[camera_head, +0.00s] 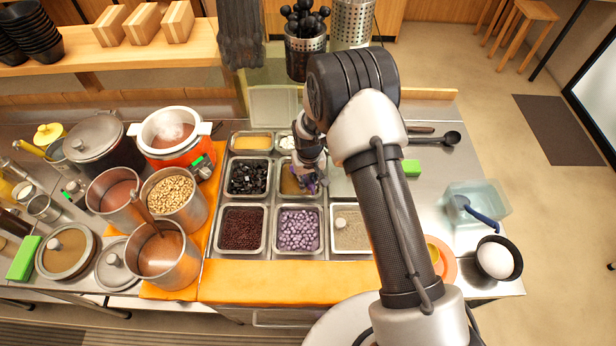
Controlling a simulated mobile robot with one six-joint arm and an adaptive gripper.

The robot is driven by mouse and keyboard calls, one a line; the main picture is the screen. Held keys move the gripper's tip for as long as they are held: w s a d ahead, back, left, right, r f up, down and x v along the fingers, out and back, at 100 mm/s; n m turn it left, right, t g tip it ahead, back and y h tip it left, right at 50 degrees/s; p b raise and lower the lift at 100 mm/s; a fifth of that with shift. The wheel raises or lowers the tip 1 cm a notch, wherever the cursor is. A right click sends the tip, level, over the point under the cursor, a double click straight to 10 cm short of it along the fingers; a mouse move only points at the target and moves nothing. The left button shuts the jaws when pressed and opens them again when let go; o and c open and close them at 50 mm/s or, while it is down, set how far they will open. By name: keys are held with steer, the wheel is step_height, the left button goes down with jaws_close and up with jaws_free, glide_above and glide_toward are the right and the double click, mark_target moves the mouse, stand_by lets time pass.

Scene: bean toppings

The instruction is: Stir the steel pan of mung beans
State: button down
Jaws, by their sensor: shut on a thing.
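A square steel pan (363,248) at the front right of the inset tray group holds pale greenish-beige grains that look like the mung beans. A small whitish round thing shows at its upper left, and my arm covers its right part. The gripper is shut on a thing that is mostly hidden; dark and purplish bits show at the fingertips. I cannot tell whether the held thing touches the pan's contents.
Neighbouring pans hold purple pieces (298,230), dark red beans (241,228) and black cubes (248,177). Steel pots stand at left, one with tan beans (171,190) and one with a ladle (160,256). A black ladle (450,138), a water tub (488,200) and a black bowl (515,245) lie right.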

steer(key=shift+t+y, duration=0.3)
steer(key=shift+t, duration=0.6)
steer(key=f+b, duration=0.1)
steer(key=f, duration=0.1)
steer(key=f+b, duration=0.2)
steer(key=s+f+b, duration=0.1)
steer(key=f, duration=0.1)
steer(key=shift+d+b, duration=0.15)
steer(key=shift+b, duration=0.2)
steer(key=shift+s+d+r+p, duration=0.15)
steer(key=shift+r+p, duration=0.1)
steer(key=shift+p, duration=0.35)
